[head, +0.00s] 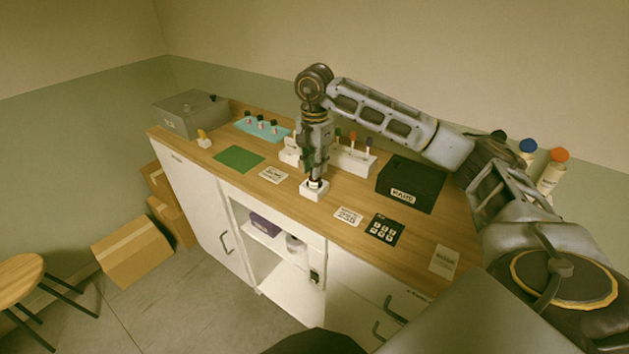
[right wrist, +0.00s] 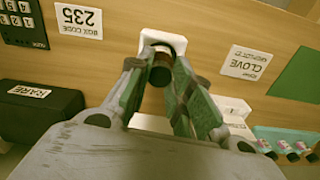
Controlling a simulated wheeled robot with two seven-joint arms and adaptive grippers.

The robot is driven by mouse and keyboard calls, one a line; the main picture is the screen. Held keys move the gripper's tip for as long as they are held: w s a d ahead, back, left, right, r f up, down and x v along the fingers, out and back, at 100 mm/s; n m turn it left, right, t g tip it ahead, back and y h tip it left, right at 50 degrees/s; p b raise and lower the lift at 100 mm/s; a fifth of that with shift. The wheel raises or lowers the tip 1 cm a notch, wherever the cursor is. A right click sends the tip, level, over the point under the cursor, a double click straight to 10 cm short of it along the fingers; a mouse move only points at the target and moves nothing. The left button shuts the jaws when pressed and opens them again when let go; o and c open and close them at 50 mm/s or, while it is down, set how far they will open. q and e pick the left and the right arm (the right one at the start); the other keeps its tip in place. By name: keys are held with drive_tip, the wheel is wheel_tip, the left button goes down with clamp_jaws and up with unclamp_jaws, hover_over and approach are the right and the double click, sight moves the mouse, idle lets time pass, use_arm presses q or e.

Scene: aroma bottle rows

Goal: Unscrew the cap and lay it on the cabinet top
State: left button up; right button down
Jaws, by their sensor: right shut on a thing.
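My right gripper (head: 317,178) points down over a small white holder (head: 314,192) near the front edge of the wooden cabinet top (head: 228,183). In the right wrist view my right gripper (right wrist: 160,80) has its two green-sided fingers closed on a dark brown cap (right wrist: 160,75). The white holder (right wrist: 172,42) shows just past the fingertips. The bottle under the cap is mostly hidden, and I cannot tell whether the cap is still joined to it. My left gripper is not in view.
A black box (head: 412,186) and a keypad (head: 385,229) lie to the right. A green mat (head: 238,159), a cyan tray with bottles (head: 262,130) and a grey box (head: 190,114) are to the left. A white rack (head: 353,160) stands behind. Wood around the cards is bare.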

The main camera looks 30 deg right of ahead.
drive_tip(key=shift+n+b, duration=0.3)
drive_tip(key=shift+n, duration=1.8)
drive_tip(key=shift+r+p, duration=0.7)
drive_tip(key=shift+r, duration=0.35)
drive_tip(key=shift+r, duration=0.15)
drive_tip(key=shift+r+p, duration=1.35)
drive_tip(key=shift+r, duration=0.6)
drive_tip(key=shift+s+f, duration=0.1)
